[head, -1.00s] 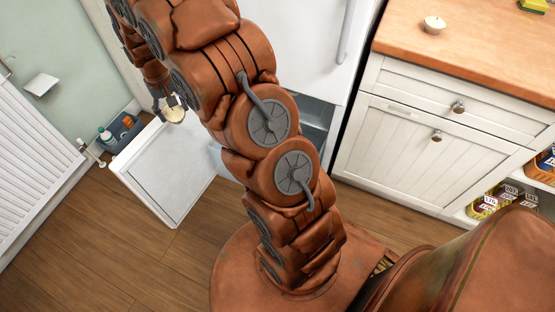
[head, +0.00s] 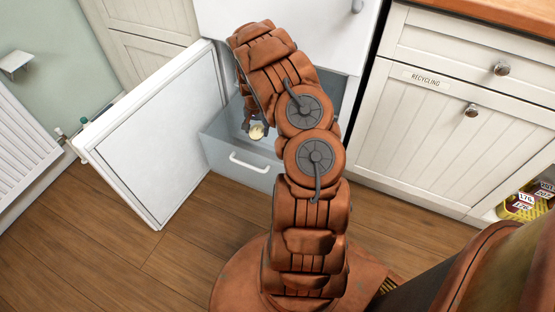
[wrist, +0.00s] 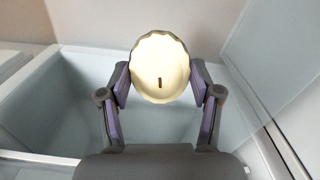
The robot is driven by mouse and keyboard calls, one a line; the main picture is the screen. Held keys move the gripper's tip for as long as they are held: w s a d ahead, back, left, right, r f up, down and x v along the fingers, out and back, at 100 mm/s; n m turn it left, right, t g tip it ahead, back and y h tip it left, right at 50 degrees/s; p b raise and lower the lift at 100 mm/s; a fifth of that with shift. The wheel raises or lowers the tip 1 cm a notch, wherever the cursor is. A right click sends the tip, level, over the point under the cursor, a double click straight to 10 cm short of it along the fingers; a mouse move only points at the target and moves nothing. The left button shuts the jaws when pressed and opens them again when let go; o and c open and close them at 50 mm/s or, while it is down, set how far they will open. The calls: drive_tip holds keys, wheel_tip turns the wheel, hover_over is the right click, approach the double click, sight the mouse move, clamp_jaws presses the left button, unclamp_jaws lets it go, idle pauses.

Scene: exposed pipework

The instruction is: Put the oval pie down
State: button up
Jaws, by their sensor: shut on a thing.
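The oval pie (wrist: 160,68) is pale cream with a fluted rim and a small brown slit in its middle. My gripper (wrist: 160,84) is shut on it, with a purple-padded finger at each side. In the head view the pie (head: 257,131) hangs from my gripper (head: 254,124) over the open grey drawer (head: 240,172) of the white fridge or freezer. In the wrist view the drawer's inside (wrist: 70,108) lies beyond and below the pie and looks empty where I can see it. The pie appears apart from the drawer floor.
The open white appliance door (head: 160,130) stands to the left of the drawer. White cabinets (head: 455,120) with a recycling label stand to the right. Wooden floor (head: 140,255) is clear in front. A radiator (head: 20,140) is at the far left.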

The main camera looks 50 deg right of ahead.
drive_tip(key=s+d+f+b, duration=0.1)
drive_tip(key=f+b, duration=0.1)
drive_tip(key=f, duration=0.4)
drive_tip(key=s+d+f+m+b, duration=0.1)
drive_tip(key=f+b, duration=0.2)
drive_tip(key=f, duration=0.4)
drive_tip(key=s+d+f+m+b, duration=0.1)
drive_tip(key=f+b, duration=0.1)
drive_tip(key=f, duration=0.4)
drive_tip(key=shift+d+f+b, duration=0.15)
drive_tip(key=shift+f+b, duration=0.05)
drive_tip(key=shift+b, duration=0.2)
drive_tip(key=shift+f, duration=0.15)
drive_tip(key=o, duration=1.4)
drive_tip(key=shift+s, duration=0.1)
drive_tip(key=shift+c, duration=0.2)
drive_tip(key=shift+r, duration=0.2)
